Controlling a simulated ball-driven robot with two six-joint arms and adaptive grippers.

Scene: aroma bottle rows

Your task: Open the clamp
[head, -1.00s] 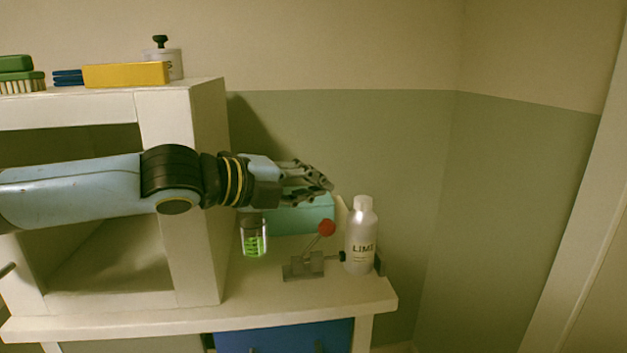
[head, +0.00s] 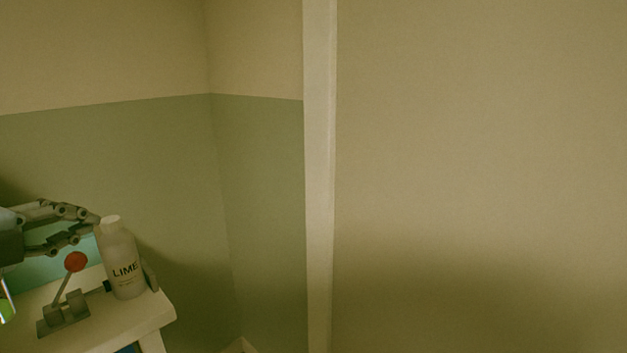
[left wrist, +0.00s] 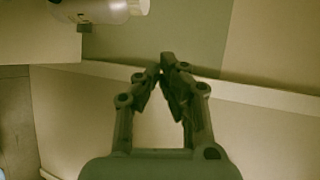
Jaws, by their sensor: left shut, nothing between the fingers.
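The clamp (head: 64,317) is a small grey fixture with a lever and a red ball knob (head: 76,261). It stands on the white tabletop at lower left in the head view. Its lever is raised and leans right. Its dark tip points at the white bottle marked LIME (head: 122,263); I cannot tell whether they touch. My left gripper (head: 94,222) is shut and empty, above the knob and by the bottle's cap. In the left wrist view its fingertips (left wrist: 166,64) meet, and a pale bottle (left wrist: 95,10) shows at upper left. The right gripper is out of view.
A teal box (head: 85,255) is behind the clamp, partly hidden by my gripper. A green-filled vial (head: 6,308) shows at the left edge. The table's right edge (head: 150,322) is just beyond the bottle. Bare walls and a pale post (head: 319,180) fill the right side.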

